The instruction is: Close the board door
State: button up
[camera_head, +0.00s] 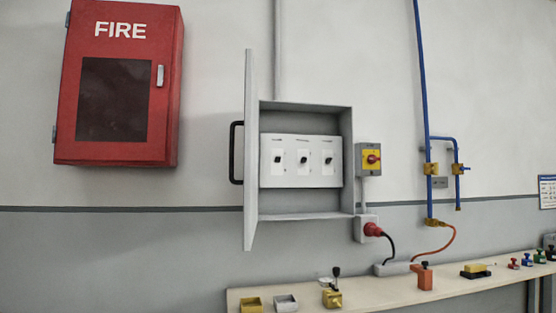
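A grey electrical board (348,150) is fixed on the wall in the middle of the head view. Its door (249,130) is hinged on the left side and stands wide open, seen almost edge-on. A black bar handle (236,152) sticks out to the left of the door. Inside the board, a light panel (300,178) carries three black switches in a row. My gripper does not show in this view.
A red FIRE cabinet (119,155) hangs to the left, with clear wall before the door. A yellow-red switch (372,159) and a red plug (372,229) sit to the right. Below, a bench (380,293) holds several small items. Blue pipes (424,90) run at right.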

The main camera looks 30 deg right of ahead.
aim_at(250, 181)
jog(key=i+j+z, duration=0.2)
jog(key=j+z, duration=0.2)
jog(key=i+j+z, duration=0.15)
jog(key=i, duration=0.55)
jog(key=k+j, duration=0.4)
jog(key=k, duration=0.15)
